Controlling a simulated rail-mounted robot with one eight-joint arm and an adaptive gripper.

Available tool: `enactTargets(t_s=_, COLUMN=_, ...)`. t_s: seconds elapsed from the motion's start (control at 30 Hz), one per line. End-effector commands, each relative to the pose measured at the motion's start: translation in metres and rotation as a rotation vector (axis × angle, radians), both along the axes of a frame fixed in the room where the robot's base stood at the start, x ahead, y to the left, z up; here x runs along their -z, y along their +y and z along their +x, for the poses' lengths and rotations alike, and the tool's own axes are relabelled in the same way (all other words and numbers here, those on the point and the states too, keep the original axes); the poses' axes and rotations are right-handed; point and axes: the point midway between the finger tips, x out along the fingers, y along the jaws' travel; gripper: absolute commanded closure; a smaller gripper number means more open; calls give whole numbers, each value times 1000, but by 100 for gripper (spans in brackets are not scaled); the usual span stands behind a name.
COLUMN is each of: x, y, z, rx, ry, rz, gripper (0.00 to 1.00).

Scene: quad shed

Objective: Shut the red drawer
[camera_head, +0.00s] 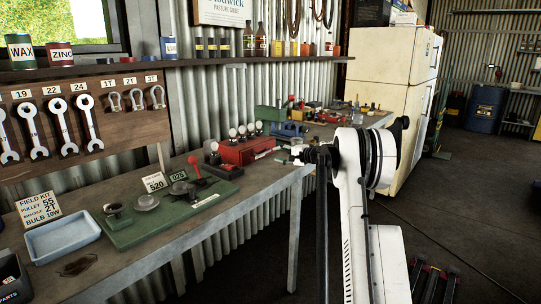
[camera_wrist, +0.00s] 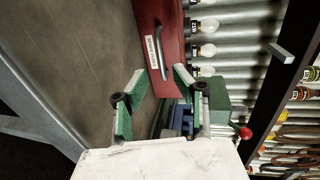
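The red drawer unit (camera_head: 240,151) stands on the workbench in the head view, with several bulbs along its top. The wrist view shows its red face (camera_wrist: 150,14) with a white label and a grey bar handle (camera_wrist: 159,52). How far the drawer stands out is hard to tell. My gripper (camera_head: 286,157) is just right of the unit, above the bench. In the wrist view my gripper (camera_wrist: 160,80) is open, its green-padded fingers apart near the lower end of the red face. Nothing is visibly held. Contact with the drawer cannot be told.
A blue item (camera_head: 290,130) and a green box (camera_head: 270,114) stand behind the red unit. A green board (camera_head: 150,222) with fittings lies nearer on the bench. A shelf of jars (camera_head: 200,62) runs above. A fridge (camera_head: 378,70) stands beyond the bench.

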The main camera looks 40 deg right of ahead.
Motion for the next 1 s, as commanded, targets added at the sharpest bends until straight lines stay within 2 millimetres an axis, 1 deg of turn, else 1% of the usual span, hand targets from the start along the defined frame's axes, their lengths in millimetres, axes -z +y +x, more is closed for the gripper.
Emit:
enactTargets(t_s=0.03, x=-2, y=-2, z=-8, rx=1, ry=0, rz=0, gripper=73)
enactTargets(t_s=0.1, x=-4, y=-4, z=-16, rx=0, ry=0, rz=0, gripper=73)
enactTargets(t_s=0.2, x=-5, y=-5, z=-24, rx=0, ry=0, rz=0, gripper=73)
enactTargets(t_s=0.3, x=-6, y=-6, z=-28, rx=0, ry=0, rz=0, gripper=73)
enactTargets(t_s=0.87, x=-7, y=-6, z=-28, rx=-1, ry=0, rz=0, gripper=73)
enactTargets(t_s=0.97, x=-10, y=1, z=-27, rx=-7, ry=6, rz=-7, gripper=73)
enactTargets(t_s=1.0, x=-14, y=8, z=-27, rx=-13, ry=11, rz=-14, gripper=73)
